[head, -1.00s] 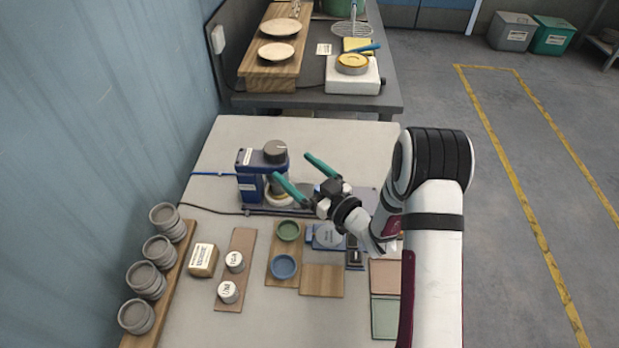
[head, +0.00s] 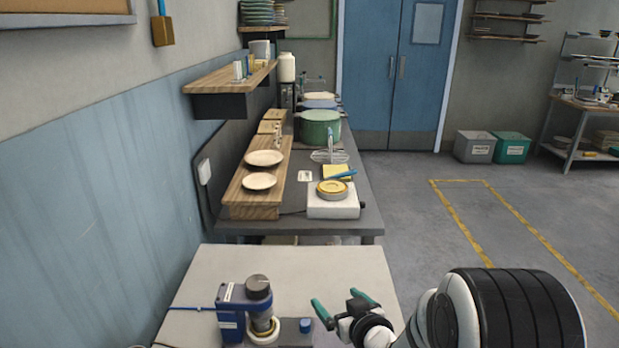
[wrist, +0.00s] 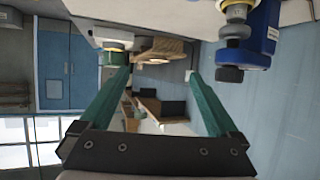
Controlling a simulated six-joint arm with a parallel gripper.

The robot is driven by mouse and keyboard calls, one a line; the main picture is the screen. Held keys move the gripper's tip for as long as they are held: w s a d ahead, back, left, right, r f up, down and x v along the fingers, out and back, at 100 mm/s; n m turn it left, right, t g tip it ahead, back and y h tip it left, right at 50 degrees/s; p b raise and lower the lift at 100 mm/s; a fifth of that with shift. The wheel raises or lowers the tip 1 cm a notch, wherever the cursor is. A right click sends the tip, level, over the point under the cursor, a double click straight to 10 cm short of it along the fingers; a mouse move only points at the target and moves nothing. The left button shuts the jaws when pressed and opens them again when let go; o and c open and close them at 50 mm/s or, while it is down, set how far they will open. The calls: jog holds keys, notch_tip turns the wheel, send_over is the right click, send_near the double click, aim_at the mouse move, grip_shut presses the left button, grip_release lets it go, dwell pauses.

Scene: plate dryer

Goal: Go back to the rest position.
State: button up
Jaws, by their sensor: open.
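My gripper (head: 342,306) is in the lower part of the head view, above the near light table (head: 290,263). Its two green fingers are spread apart with nothing between them. In the wrist view my gripper (wrist: 160,82) also shows open and empty, its fingers reaching toward the far room. A blue device with a dark grey knob (head: 232,318) stands on the table left of the gripper, apart from it. The same blue device (wrist: 262,35) shows at the top right of the wrist view.
A dark bench (head: 365,200) beyond the table holds a wooden riser (head: 240,208) with plates, a white hotplate (head: 333,206) and a green pot (head: 318,127). A wooden wall shelf (head: 215,82) juts out at left. Open floor lies at right.

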jog(key=s+d+r+m+g+h, duration=0.1)
jog(key=s+d+m+g+h, duration=0.2)
jog(key=s, duration=0.5)
jog(key=s+d+r+m+g+h, duration=0.2)
jog(key=s+d+m+g, duration=0.15)
jog(key=s, duration=0.45)
jog(key=s+a+r+m+g+y, duration=0.1)
jog(key=s+a+g, duration=0.1)
jog(key=s, duration=0.7)
jog(key=s+a+r+m+g+y, duration=0.1)
jog(key=s+a+m+g, duration=0.1)
jog(key=s, duration=0.8)
jog(key=shift+s+a+g, duration=0.25)
jog(key=shift+a+g, duration=0.5)
jog(key=shift+g, duration=0.2)
jog(key=shift+c, duration=0.4)
